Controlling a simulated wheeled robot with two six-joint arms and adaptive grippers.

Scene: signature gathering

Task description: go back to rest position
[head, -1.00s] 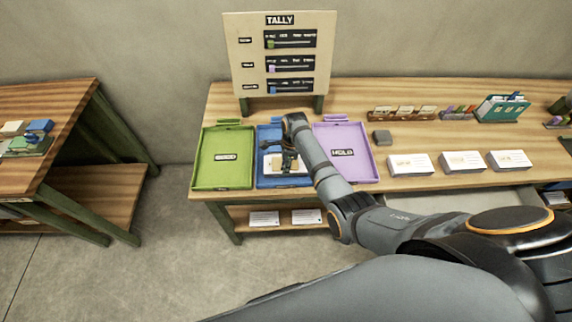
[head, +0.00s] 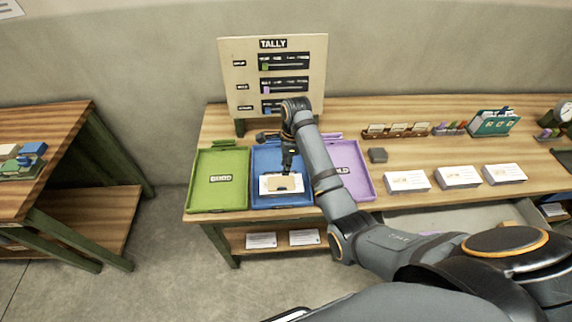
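My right arm reaches in from the lower right, over the purple tray (head: 357,190). Its dark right gripper (head: 289,165) points down over the blue tray (head: 264,160), at the far edge of a white card with a tan patch (head: 281,185). The card lies in the front part of the blue tray. The fingertips are small and partly hidden, so I cannot tell whether they are open or touch the card. My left gripper does not show. A small dark-edged pale object (head: 288,314) is cut off at the bottom edge; I cannot tell what it is.
A green tray (head: 218,185) stands left of the blue one. The tally board (head: 273,75) stands behind. White card stacks (head: 458,177), a small grey block (head: 378,155) and a teal holder (head: 494,122) are to the right. Another table (head: 75,150) is at left, with floor between.

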